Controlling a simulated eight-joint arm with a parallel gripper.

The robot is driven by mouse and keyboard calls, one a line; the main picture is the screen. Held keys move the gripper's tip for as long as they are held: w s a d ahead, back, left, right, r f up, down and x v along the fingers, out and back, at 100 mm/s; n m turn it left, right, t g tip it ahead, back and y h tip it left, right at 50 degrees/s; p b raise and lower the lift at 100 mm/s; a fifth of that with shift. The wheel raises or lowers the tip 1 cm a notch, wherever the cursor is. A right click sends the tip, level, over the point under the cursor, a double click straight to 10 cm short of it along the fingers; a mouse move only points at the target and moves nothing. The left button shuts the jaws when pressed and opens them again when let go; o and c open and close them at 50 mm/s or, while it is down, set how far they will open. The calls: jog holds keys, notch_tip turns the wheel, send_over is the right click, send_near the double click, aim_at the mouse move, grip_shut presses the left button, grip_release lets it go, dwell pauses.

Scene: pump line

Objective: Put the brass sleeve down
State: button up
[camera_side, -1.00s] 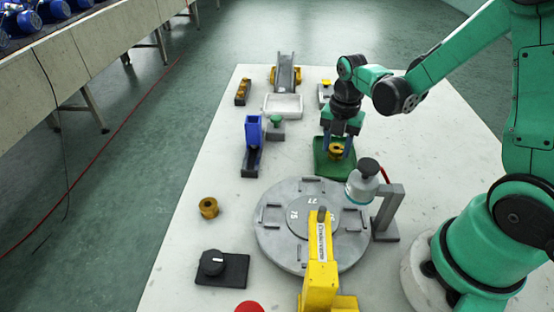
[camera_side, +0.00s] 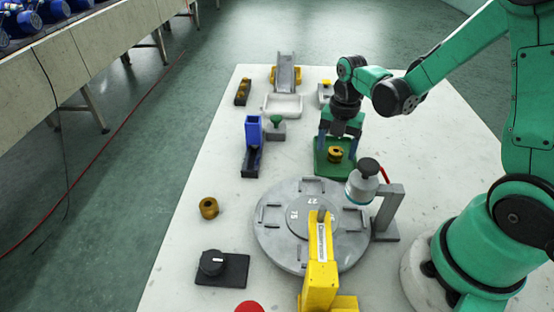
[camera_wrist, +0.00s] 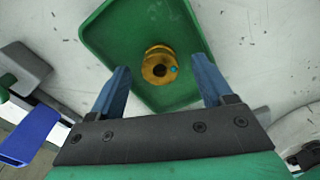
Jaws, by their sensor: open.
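The brass sleeve (camera_side: 335,154) rests in the green tray (camera_side: 323,170). In the wrist view the sleeve (camera_wrist: 159,65) lies on the floor of the tray (camera_wrist: 103,36), with a small blue-green dot beside its dark bore. My gripper (camera_side: 336,150) is open over the tray. In the wrist view its two blue fingers (camera_wrist: 162,82) stand wide apart on either side of the sleeve, with clear gaps, and nothing is between them in contact.
A grey round turntable (camera_side: 275,249) stands in front of the tray, with a white-and-grey bottle-like part (camera_side: 362,185) at its edge. A blue upright holder (camera_side: 253,133) and a green-topped part (camera_side: 277,122) stand left. Another brass ring (camera_side: 208,208) lies on the table.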

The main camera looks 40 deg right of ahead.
aim_at(336, 151)
notch_tip(336, 151, up, 12)
jog(key=s+a+m+t, duration=0.3)
jog(key=a+m+t, duration=0.4)
jog(key=m, duration=1.5)
jog(key=shift+s+a, duration=0.15)
jog(key=shift+a, duration=0.25)
